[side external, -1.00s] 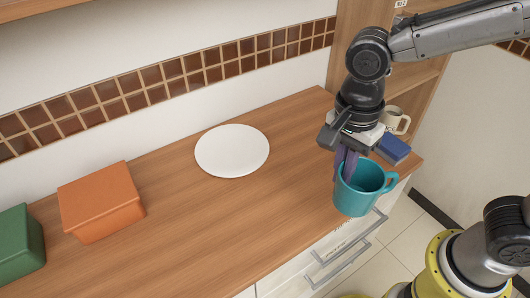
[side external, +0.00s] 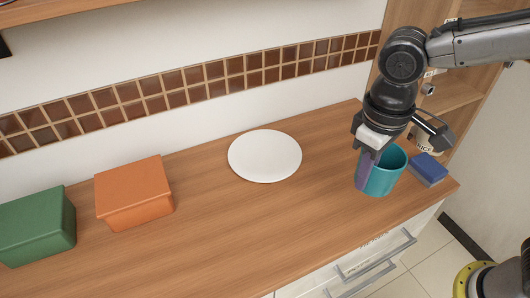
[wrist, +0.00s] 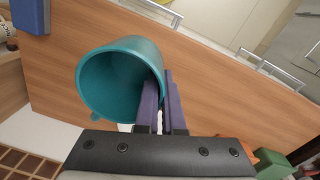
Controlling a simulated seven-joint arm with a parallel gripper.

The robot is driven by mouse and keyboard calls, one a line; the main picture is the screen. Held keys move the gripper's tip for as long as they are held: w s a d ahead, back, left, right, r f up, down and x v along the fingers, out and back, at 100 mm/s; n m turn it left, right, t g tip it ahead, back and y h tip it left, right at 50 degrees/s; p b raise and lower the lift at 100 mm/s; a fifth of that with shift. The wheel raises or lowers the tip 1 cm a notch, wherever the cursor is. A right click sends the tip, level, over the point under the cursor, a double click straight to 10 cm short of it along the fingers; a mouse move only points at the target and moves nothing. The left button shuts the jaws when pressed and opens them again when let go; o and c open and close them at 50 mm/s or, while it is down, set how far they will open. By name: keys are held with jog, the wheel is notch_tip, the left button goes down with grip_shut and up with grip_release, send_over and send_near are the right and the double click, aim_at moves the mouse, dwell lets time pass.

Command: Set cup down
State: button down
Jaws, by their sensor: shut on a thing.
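A teal cup (side external: 387,172) is upright near the right end of the wooden counter. My gripper (side external: 366,176) points down with its purple fingers shut on the cup's left side. In the wrist view the cup (wrist: 110,85) shows its open, empty mouth, and my gripper (wrist: 160,85) has its fingers close together at the cup's wall. The cup's handle is mostly hidden. I cannot tell whether the cup's base touches the counter (side external: 300,215) or hangs just above it.
A white plate (side external: 265,156) lies left of the cup. An orange box (side external: 134,192) and a green box (side external: 38,226) stand further left. A blue block (side external: 428,168) and a pale mug (side external: 425,142) are close on the right. Bare counter lies in front of the plate.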

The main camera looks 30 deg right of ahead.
jog(key=n, duration=0.2)
jog(key=w+n, duration=0.1)
jog(key=shift+r+n, duration=0.25)
jog(key=shift+n, duration=0.05)
jog(key=w+n, duration=0.2)
jog(key=n, duration=1.6)
send_over(276, 158)
jog(key=shift+y, duration=0.3)
jog(key=f, duration=0.9)
jog(key=shift+s+f, duration=0.15)
jog(key=shift+s, duration=0.25)
jog(key=shift+w+f, duration=0.15)
jog(key=shift+f, duration=0.05)
jog(key=shift+w+f, duration=0.1)
jog(key=shift+f, duration=1.55)
